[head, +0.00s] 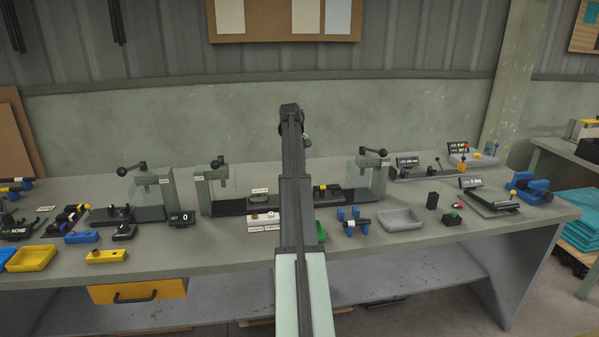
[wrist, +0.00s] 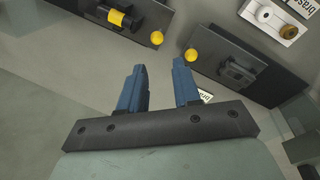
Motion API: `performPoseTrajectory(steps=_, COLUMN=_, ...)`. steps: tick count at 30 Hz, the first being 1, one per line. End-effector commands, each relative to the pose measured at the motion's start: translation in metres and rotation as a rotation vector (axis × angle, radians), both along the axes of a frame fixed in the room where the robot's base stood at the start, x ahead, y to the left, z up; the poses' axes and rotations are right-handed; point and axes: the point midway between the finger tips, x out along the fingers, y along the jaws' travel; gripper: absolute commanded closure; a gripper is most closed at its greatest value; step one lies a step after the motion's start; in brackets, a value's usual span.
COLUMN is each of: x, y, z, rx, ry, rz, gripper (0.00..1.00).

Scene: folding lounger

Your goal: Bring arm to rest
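My arm stretches forward over the grey workbench (head: 400,250) in the head view, and it hides part of what lies behind it. In that view my gripper cannot be made out at the arm's far end. In the wrist view my gripper (wrist: 160,68) has two blue fingers standing apart, with nothing between them. Beyond the fingers are two dark plates. One bears a black part with a yellow band (wrist: 120,18), the other a small dark block (wrist: 237,72).
Fixtures with clear guards and black-knobbed levers (head: 132,168) stand along the bench. A grey tray (head: 400,219), a yellow tray (head: 31,258) and a blue-legged stand (head: 352,220) sit near its front. A yellow drawer (head: 138,291) hangs below. Bare bench shows along the front edge.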

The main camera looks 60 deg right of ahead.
Motion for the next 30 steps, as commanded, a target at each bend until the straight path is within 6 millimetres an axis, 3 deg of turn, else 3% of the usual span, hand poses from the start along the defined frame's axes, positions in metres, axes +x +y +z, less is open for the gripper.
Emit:
performPoseTrajectory(steps=6, x=0.0, y=0.001, z=0.008, rx=0.0, ry=0.0, rz=0.0, gripper=0.68)
performPoseTrajectory(steps=23, x=0.001, y=0.002, z=0.009, rx=-0.001, ry=0.0, rz=0.002, gripper=0.68)
performPoseTrajectory(steps=26, x=0.013, y=0.007, z=0.011, rx=-0.016, ry=-0.006, rz=0.02, gripper=0.68)
performPoseTrajectory(steps=30, x=0.061, y=0.027, z=0.023, rx=-0.075, ry=-0.031, rz=0.095, gripper=0.68)
